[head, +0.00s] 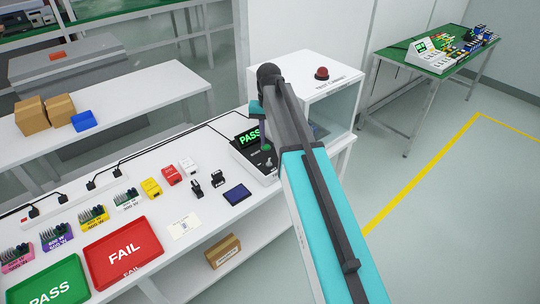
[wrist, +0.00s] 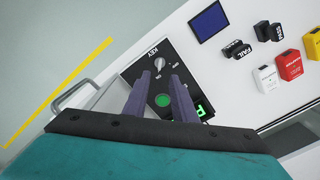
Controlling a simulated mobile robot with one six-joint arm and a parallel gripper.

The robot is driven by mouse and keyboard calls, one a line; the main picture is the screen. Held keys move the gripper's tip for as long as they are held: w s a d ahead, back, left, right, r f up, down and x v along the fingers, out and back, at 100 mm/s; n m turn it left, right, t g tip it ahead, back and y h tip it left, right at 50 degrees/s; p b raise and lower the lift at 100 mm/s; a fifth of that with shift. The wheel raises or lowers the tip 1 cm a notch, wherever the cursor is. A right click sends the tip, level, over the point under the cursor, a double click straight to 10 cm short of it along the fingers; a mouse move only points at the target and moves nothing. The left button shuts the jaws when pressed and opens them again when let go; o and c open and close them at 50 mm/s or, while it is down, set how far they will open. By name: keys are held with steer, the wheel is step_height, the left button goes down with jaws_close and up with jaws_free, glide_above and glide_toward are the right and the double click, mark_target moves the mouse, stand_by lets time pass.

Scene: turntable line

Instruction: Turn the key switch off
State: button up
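The key switch (wrist: 159,63) is a small light knob on a dark panel, under the word KEY in the wrist view. A green round button (wrist: 163,100) is on the same panel, beside a lit green display (wrist: 204,108). In the head view the display on the test box (head: 250,136) reads PASS; my arm partly covers the box there. My gripper (wrist: 159,77) is open and empty, its two dark fingers apart over the panel. The key knob shows just beyond the fingertips, between their lines. I cannot tell the height gap or clearly read the key's position.
A white cabinet with a red button (head: 321,73) stands behind my arm. Free floor is at right.

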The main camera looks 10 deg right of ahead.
mark_target(269, 162)
steer(key=shift+f+p, duration=1.25)
steer(key=shift+f, duration=3.15)
steer(key=shift+c, duration=0.3)
jaws_close()
